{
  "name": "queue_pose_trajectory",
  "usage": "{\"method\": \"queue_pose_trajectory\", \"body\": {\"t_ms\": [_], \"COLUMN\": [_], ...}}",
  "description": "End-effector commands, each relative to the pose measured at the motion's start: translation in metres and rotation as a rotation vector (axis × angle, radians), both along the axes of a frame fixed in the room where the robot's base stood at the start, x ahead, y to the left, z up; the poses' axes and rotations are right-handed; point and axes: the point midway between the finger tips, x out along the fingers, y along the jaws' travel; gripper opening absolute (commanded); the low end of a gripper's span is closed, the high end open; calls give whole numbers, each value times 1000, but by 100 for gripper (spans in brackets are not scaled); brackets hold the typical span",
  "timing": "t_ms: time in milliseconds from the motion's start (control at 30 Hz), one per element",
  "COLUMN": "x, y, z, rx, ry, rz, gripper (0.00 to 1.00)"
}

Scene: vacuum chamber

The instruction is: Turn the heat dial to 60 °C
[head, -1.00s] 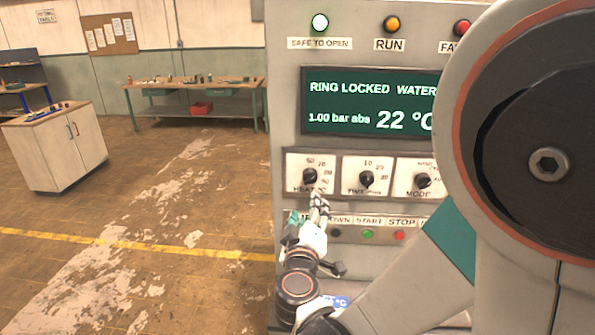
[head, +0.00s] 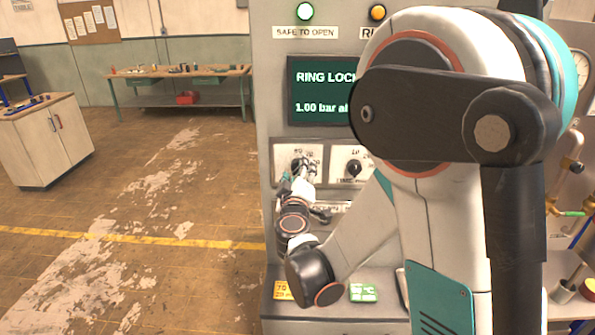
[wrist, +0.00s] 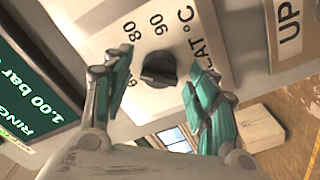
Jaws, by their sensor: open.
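The heat dial is a black knob on a white plate, seen in the wrist view (wrist: 158,70) and partly behind my gripper in the head view (head: 296,163). Printed numbers 80 and 90 show around it; a further number is partly hidden by a finger. The knob's pointer is hard to read. My gripper (wrist: 166,64) is open, its teal-padded fingers on either side of the knob with a gap at each side. In the head view my gripper (head: 304,174) is right in front of the heat plate.
The time dial (head: 354,168) sits just right of the heat plate. A green display (head: 318,92) is above, partly hidden by my arm. A workbench (head: 180,76) and cabinet (head: 50,140) stand far left, with open floor between.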

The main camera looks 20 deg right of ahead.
Motion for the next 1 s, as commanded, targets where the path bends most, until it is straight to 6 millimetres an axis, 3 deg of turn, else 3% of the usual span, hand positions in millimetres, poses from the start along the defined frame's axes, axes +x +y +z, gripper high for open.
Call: {"method": "queue_pose_trajectory", "body": {"t_ms": [400,600,1000], "x": [7,7,7], "y": [-2,-2,-2], "z": [0,0,-1], "rx": [0,0,-49], "ry": [0,0,16], "rz": [0,0,0], "gripper": [51,9,9]}}
